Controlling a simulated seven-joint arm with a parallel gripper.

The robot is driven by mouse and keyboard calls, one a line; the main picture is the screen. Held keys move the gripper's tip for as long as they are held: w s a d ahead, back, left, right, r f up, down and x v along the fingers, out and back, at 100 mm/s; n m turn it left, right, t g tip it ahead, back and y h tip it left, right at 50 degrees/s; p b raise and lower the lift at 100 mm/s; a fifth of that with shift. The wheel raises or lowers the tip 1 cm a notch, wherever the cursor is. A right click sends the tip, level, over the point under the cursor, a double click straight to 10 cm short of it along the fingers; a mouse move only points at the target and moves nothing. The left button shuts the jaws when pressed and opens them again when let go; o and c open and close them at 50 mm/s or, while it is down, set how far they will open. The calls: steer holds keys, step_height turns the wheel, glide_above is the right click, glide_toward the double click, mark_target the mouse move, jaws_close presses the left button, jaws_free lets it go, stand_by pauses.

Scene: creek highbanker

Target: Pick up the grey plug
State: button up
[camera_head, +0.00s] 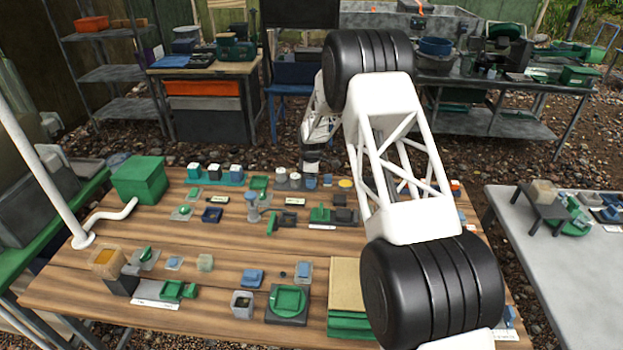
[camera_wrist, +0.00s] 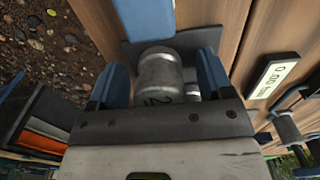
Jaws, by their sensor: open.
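A grey cylindrical plug (camera_wrist: 158,75) with a dark mark like a 2 stands on a dark base plate in the wrist view. My gripper (camera_wrist: 163,68) is open, with one blue finger to the left of the plug and the other to the right. Gaps show between the plug and the fingers. A second grey cylinder (camera_wrist: 190,78) shows partly behind it, close to the right finger. In the head view, two small grey cylinders (camera_head: 281,174) stand near the back middle of the wooden table, just left of my gripper (camera_head: 312,165). Its fingertips are too small to make out there.
The wooden table (camera_head: 60,285) holds many small green, blue and grey parts. A green box (camera_head: 140,179) stands at its back left. A white label (camera_wrist: 272,78) lies right of the plug in the wrist view. A grey table (camera_head: 575,285) stands at the right.

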stand_by(0.3)
steer(key=c, duration=1)
steer(key=shift+r, duration=0.1)
steer(key=shift+r, duration=4.95)
steer(key=shift+s+a, duration=0.2)
steer(key=shift+s, duration=0.2)
steer(key=s+a, duration=0.2)
steer(key=s, duration=0.5)
steer(key=s+a, duration=0.1)
steer(key=s, duration=0.6)
steer(key=s+a+f, duration=0.1)
steer(key=s+a, duration=0.1)
steer(key=s, duration=0.5)
steer(key=shift+s+a+f, duration=0.1)
steer(key=shift+s+a, duration=0.05)
steer(key=shift+a, duration=0.15)
